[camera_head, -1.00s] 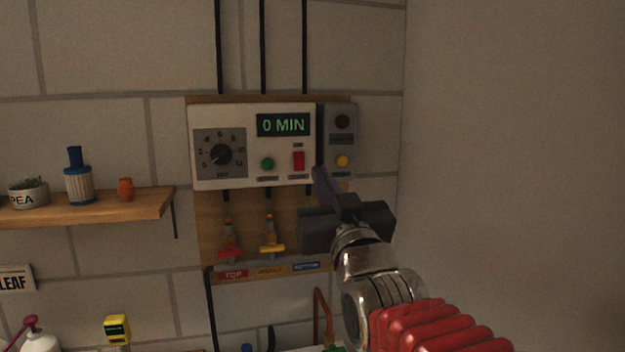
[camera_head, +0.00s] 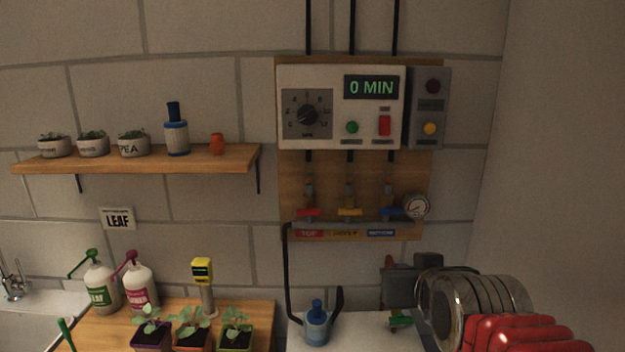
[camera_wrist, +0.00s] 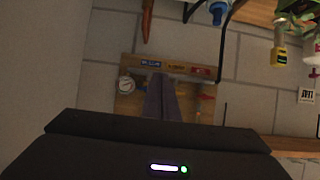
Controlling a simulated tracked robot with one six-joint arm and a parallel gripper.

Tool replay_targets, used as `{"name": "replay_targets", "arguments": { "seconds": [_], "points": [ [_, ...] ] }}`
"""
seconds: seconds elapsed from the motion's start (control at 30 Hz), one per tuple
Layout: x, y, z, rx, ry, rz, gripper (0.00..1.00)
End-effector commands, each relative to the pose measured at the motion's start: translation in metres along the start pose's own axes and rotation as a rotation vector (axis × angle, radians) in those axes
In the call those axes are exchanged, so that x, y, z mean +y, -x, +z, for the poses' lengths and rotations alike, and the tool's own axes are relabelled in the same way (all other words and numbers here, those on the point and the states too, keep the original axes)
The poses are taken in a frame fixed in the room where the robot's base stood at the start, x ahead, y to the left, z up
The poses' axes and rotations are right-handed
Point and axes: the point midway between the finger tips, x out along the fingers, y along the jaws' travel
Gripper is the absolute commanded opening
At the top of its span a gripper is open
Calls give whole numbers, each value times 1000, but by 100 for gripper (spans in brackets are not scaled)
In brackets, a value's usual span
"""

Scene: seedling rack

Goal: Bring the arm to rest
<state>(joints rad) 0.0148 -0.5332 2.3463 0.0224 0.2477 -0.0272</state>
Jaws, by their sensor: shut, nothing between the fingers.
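My arm, with red ribbed sleeve and silver joints, reaches in from the lower right of the head view. My gripper (camera_head: 400,287) shows there as a dark block in front of the wall, below the valve board; its fingers are hidden from that side. In the wrist view my gripper (camera_wrist: 161,80) has its two grey fingers together, with nothing between them. They point toward the valve board (camera_wrist: 183,103), which appears upside down there.
The control box (camera_head: 340,107) reads 0 MIN, above red, yellow and blue valves and a gauge (camera_head: 417,206). A shelf (camera_head: 140,160) holds pots and a blue-topped bottle. Seedlings (camera_head: 190,325) and pump bottles stand on the bench below. A bare wall (camera_head: 560,150) is close on the right.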

Motion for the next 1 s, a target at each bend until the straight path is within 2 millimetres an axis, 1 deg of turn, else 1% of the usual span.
{"name": "replay_targets", "arguments": {
  "seconds": [0.03, 0.1, 0.17, 0.3, 0.4, 0.6, 0.67, 0.8, 1.0],
  "points": [
    [0, 3, 18, -58, 0, 1, 0],
    [0, 10, 45, -145, 1, 1, 0],
    [0, 16, 68, -222, 2, 1, 0],
    [0, 37, 117, -383, 2, 0, 0],
    [-1, 53, 145, -476, 3, -1, 0],
    [-2, 86, 190, -616, 3, -5, 0],
    [-4, 92, 194, -620, 3, -5, 0],
    [-4, 96, 192, -597, 3, -6, 0],
    [-4, 97, 190, -591, 4, -7, 0]
  ]
}}
